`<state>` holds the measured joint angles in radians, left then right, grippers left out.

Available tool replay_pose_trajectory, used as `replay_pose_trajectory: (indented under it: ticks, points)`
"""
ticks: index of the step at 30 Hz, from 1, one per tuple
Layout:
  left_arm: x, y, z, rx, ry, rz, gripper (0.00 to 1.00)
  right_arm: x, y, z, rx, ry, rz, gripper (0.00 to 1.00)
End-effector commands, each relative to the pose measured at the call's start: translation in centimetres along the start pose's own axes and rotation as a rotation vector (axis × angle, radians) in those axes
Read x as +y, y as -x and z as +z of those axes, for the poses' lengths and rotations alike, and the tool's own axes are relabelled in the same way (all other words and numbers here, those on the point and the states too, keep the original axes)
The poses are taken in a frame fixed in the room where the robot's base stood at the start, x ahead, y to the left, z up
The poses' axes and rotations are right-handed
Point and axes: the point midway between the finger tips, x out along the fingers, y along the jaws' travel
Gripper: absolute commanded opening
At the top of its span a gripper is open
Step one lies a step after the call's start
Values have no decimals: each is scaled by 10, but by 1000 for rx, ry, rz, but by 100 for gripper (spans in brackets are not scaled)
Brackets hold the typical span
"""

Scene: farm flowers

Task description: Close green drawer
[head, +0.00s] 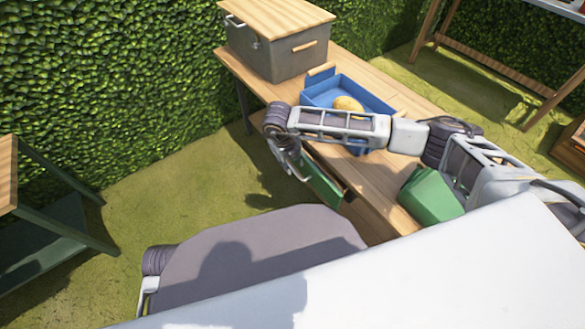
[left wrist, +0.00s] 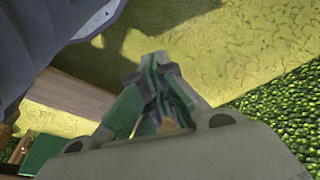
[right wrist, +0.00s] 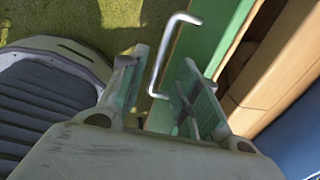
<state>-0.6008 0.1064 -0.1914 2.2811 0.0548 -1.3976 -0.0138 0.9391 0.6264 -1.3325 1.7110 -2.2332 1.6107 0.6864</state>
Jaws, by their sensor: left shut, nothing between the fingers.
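The green drawer (head: 322,183) sticks out from the near side of the wooden table in the head view, partly hidden behind my right arm. In the right wrist view its green front (right wrist: 215,35) carries a bent metal handle (right wrist: 158,62). My right gripper (head: 290,160) is beside the drawer front. Its fingers, seen in the right wrist view (right wrist: 165,95), are apart, with the handle showing between them; I cannot tell whether they touch it. My left gripper (left wrist: 155,75) is shut and empty above the grass, away from the drawer; it is not visible in the head view.
The wooden table (head: 385,185) holds a grey box with a wooden lid (head: 275,50), a blue tray (head: 325,88) with a yellowish object (head: 348,104), and a green container (head: 430,195). A hedge (head: 100,80) stands behind.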

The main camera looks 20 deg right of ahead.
Motion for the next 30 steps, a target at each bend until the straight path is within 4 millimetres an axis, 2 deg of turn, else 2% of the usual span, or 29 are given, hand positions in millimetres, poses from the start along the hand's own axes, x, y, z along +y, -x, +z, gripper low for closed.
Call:
replay_pose_trajectory:
  ticks: [3, 9, 22, 30]
  points:
    - [2, 3, 2, 4, -1, 4, 0, 1, -17, -1, 2, 0, 1, 32]
    - [4, 11, -2, 18, -3, 7, 0, 0, -34, 0, 0, -1, 1, 32]
    - [4, 17, -6, 31, -5, 7, 0, 0, -39, 0, 0, 0, 0, 32]
    - [4, 14, -4, 27, -5, 7, 0, 0, -39, 0, 0, 0, 1, 0]
